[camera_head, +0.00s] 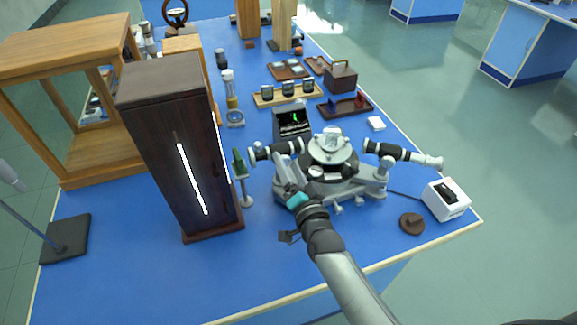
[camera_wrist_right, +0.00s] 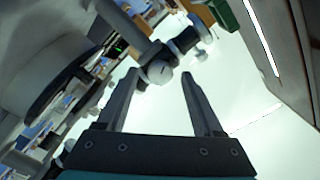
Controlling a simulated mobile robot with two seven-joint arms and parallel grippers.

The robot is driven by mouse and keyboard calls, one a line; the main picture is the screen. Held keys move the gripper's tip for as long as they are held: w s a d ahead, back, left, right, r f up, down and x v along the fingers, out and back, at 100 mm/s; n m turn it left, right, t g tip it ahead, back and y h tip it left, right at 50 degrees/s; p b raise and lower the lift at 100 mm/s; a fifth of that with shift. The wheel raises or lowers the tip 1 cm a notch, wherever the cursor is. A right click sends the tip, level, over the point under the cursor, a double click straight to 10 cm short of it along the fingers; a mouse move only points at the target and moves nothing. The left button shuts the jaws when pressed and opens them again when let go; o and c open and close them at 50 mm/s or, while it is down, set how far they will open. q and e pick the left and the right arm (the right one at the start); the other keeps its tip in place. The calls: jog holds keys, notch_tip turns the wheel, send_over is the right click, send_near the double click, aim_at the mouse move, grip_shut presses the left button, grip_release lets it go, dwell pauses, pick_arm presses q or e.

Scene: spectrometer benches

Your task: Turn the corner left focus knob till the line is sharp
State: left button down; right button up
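The grey spectrometer (camera_head: 330,180) stands at the right of the blue bench, with a black and white tube on its left side (camera_head: 275,149) and another on its right (camera_head: 400,153). A small dark screen (camera_head: 291,124) behind it shows a green mark; its sharpness is too small to judge. My right gripper (camera_head: 290,186) is low beside the left tube. In the wrist view my right gripper (camera_wrist_right: 160,76) is open, and a round whitish knob (camera_wrist_right: 159,72) by the left tube shows between its fingertips. I cannot tell whether the fingers touch it. My left gripper is not in view.
A tall dark wooden lamp housing (camera_head: 170,150) with a bright slit stands left of the spectrometer. A green-topped post (camera_head: 240,165) is between them. A white switch box (camera_head: 446,199) and a brown disc (camera_head: 412,223) lie to the right. The front bench is clear.

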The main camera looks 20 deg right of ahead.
jog(key=s, duration=1.5)
jog(key=shift+s+d+p, duration=0.15)
jog(key=shift+d+p, duration=0.1)
jog(key=shift+p, duration=0.1)
